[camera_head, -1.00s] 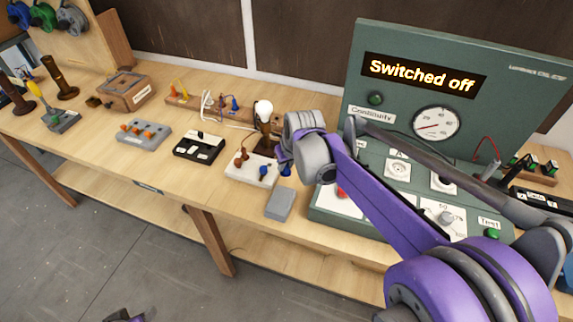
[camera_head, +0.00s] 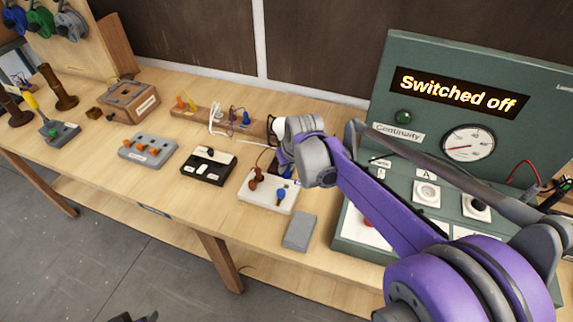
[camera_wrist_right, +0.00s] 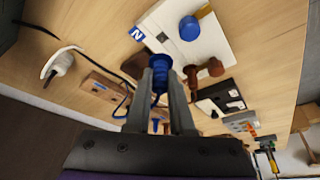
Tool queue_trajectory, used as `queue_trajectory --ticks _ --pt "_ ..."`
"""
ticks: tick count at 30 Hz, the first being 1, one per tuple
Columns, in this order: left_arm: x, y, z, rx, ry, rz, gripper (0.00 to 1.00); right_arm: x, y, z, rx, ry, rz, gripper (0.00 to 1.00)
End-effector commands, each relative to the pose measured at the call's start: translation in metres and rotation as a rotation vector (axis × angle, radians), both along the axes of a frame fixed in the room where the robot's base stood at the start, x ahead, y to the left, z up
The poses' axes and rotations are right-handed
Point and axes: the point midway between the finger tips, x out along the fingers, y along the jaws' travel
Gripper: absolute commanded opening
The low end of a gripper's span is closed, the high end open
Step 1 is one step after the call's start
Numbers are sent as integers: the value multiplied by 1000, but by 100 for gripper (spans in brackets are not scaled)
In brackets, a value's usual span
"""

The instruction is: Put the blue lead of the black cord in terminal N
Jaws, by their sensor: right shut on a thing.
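The white terminal block (camera_head: 252,196) stands on the bench in the head view, with a brown and a blue screw knob. The wrist view shows the block (camera_wrist_right: 213,40) with its blue N label (camera_wrist_right: 137,33), blue knob (camera_wrist_right: 189,27) and brown knob (camera_wrist_right: 212,68). My right gripper (camera_wrist_right: 160,88) is shut on the blue lead (camera_wrist_right: 160,68), whose blue end points at the block's edge near the N label. I cannot tell whether it touches. The black cord (camera_wrist_right: 36,29) runs at upper left there. A dark sliver, apparently my left gripper (camera_head: 134,317), shows at the bottom edge.
The green test panel (camera_head: 400,75) reads "Switched off" at right. A grey box (camera_head: 299,231) lies in front of the block. A black switch box (camera_head: 207,166) and grey connector block (camera_head: 148,148) stand left. The lamp's bulb (camera_head: 279,126) is partly hidden behind my right gripper.

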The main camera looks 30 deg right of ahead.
Motion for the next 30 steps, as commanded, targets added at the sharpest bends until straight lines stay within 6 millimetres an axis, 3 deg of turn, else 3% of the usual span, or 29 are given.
queue_trajectory --ticks 15,30 --pt "-12 0 -32 0 23 0 50 -1 0 -41 0 2 0 0" --pt "-12 0 -33 0 24 0 50 0 0 -43 0 0 0 0"
